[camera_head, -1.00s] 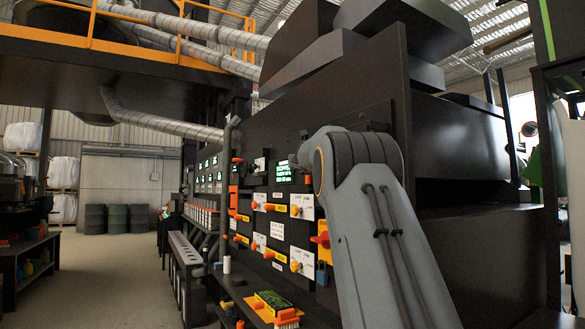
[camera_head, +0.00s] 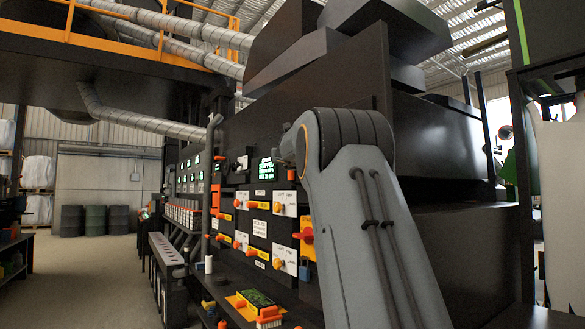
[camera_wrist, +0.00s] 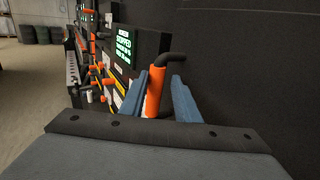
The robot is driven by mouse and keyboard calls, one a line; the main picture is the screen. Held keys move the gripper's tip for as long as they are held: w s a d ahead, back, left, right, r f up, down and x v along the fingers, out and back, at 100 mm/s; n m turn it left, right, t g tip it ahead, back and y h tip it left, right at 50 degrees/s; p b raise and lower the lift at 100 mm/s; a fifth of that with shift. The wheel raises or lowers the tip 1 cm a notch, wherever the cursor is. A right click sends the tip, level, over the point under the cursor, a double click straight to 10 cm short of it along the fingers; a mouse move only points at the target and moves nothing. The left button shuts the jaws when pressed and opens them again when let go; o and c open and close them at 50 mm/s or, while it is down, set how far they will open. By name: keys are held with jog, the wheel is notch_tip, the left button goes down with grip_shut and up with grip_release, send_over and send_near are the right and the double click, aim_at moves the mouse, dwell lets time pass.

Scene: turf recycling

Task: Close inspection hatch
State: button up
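An orange handle (camera_wrist: 155,92) with a black bent bracket (camera_wrist: 173,60) stands out from a dark panel in the wrist view. It is upright and tilts slightly. My gripper (camera_wrist: 160,77) has its two blue-grey fingers on either side of this handle. The left finger is close against it; a narrow dark gap shows between the handle and the right finger. I cannot tell whether the right finger touches it. The hatch's outline is not clear; the dark panel (camera_wrist: 245,70) fills the right of the wrist view. In the head view my arm hides the gripper.
A lit green-text screen (camera_wrist: 124,46) reading STOPPED is just left of the handle. The control panel (camera_head: 259,228) carries orange and yellow switches. A brush (camera_head: 268,316) lies on the low shelf. Open floor (camera_head: 95,265) lies to the left, with barrels (camera_head: 93,220) beyond.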

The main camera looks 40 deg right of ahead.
jog(key=shift+b+v, duration=0.85)
jog(key=shift+v, duration=1.4)
jog(key=w+a+f+n+y+p, duration=0.1)
jog(key=a+f+n+y+p, duration=0.4)
jog(key=a+f+n, duration=1.2)
jog(key=s+a+f+n+g+y, duration=0.25)
jog(key=s+a+f+n, duration=0.25)
jog(key=a+f, duration=0.25)
jog(key=s+a+f+n+g+y, duration=0.2)
jog(key=s+a+f+n+y, duration=0.2)
jog(key=a+f, duration=0.35)
jog(key=s+a+f+n+g+p, duration=0.1)
jog(key=s+f+n, duration=0.4)
jog(key=s, duration=0.7)
jog(key=s+a+f+n+g+p, duration=0.1)
jog(key=s+a+f+n+g, duration=0.3)
jog(key=s+f, duration=0.4)
jog(key=s+a+f+n+g+p, duration=0.2)
jog(key=s+f+n+g, duration=0.3)
jog(key=s, duration=1.2)
notch_tip(320, 180, down, 2)
jog(key=n+h, duration=0.1)
jog(key=n, duration=0.2)
jog(key=shift+a, duration=0.25)
